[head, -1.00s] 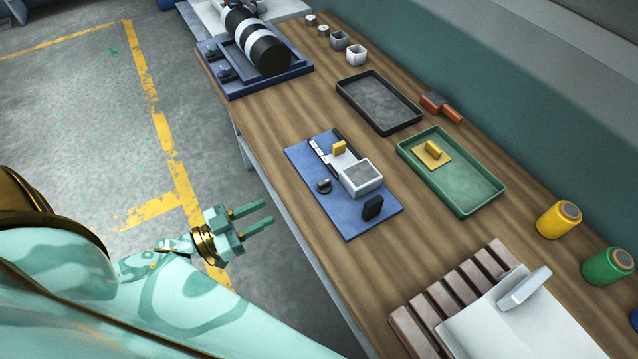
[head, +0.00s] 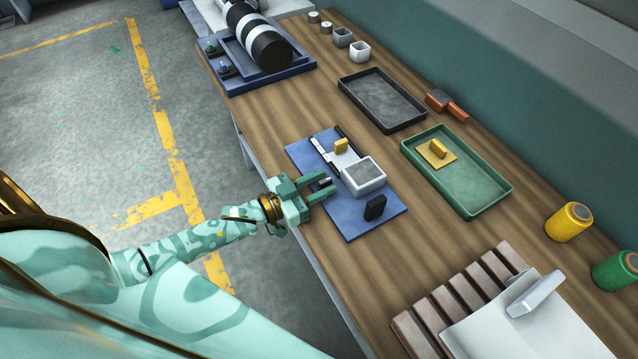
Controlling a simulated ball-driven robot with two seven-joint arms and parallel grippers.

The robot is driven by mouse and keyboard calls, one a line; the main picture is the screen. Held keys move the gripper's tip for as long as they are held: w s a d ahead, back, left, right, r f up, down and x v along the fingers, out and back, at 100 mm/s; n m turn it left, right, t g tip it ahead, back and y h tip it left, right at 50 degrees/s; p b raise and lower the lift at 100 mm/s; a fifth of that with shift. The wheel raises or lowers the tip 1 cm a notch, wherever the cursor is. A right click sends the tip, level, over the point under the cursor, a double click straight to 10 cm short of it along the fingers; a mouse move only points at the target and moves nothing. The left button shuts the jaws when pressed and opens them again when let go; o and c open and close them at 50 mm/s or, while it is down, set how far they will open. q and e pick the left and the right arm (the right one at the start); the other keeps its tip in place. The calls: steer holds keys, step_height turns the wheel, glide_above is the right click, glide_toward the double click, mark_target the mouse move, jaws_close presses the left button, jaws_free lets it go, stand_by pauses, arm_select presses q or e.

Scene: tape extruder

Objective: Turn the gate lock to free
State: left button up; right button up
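The blue gate plate (head: 348,228) lies on the near side of the wooden bench. It carries a white block with a grey top (head: 363,173), a yellow tab (head: 341,146) on a light slide, and an upright black block (head: 375,207). My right gripper is out of view.
A black tray (head: 346,98) and a green tray (head: 487,205) holding a yellow handled plate (head: 437,152) lie behind. A blue roller unit (head: 290,75) stands at the far end. A brown slatted rack (head: 422,338) is at the near right. Bare wood surrounds the plate.

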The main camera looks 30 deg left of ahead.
arm_select(q)
steer(key=shift+c, duration=0.3)
jaws_close()
steer(key=shift+d+r+n+t+y+p, duration=0.15)
steer(key=shift+n+t+y+p, duration=0.1)
steer(key=shift+n+y+p, duration=0.25)
steer(key=shift+r+n+t+y+p, duration=0.15)
steer(key=shift+n+t+y+p, duration=0.15)
steer(key=shift+y+p, duration=0.3)
steer(key=n+t+y+p, duration=0.1)
steer(key=y, duration=0.1)
steer(key=shift+s+d+f+n+y, duration=0.1)
steer(key=shift+n+y, duration=0.3)
steer(key=shift+f+n+y, duration=0.15)
steer(key=shift+n+y, duration=0.35)
steer(key=shift+y, duration=0.2)
steer(key=shift+o, duration=0.3)
jaws_free()
